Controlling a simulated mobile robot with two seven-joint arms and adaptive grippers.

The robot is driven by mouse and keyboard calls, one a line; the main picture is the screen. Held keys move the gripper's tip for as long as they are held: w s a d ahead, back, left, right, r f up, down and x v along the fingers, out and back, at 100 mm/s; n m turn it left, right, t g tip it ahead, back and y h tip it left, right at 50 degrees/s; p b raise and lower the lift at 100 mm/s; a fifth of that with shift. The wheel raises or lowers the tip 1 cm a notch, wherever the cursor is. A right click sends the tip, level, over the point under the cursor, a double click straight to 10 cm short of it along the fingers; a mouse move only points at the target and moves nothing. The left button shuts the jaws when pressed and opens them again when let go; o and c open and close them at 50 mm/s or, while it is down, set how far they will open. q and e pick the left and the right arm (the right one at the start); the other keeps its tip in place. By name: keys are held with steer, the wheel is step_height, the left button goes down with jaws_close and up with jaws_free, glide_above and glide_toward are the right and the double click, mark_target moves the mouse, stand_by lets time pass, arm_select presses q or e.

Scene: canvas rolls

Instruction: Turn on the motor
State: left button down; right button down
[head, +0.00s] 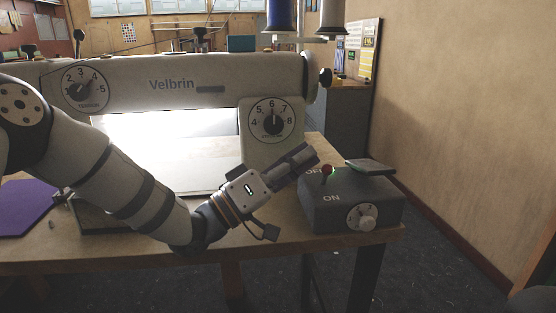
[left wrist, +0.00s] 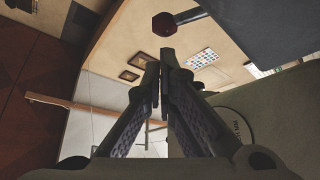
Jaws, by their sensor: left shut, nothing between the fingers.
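The dark motor box (head: 352,207) sits on the right end of the table, with ON printed on its near top side and an OFF label partly hidden behind my gripper. A small toggle lever with a red ball tip (head: 327,170) stands on top, near the OFF label. The red tip also shows in the left wrist view (left wrist: 163,24), just beyond the fingertips. My left gripper (head: 312,154) is shut and empty, its fingertips just left of and above the red tip; I cannot tell whether they touch. My right gripper is out of view.
A pale sewing machine (head: 195,85) marked Velbrin stands behind my left arm. A white knob (head: 362,217) is on the box's front, and a flat grey plate (head: 370,167) is at its back. A purple sheet (head: 25,205) lies at left. A wall is at right.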

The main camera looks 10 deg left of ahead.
arm_select(q)
steer(key=s+a, duration=0.7)
steer(key=a, duration=0.2)
steer(key=shift+s+a, duration=0.15)
steer(key=shift+s, duration=0.1)
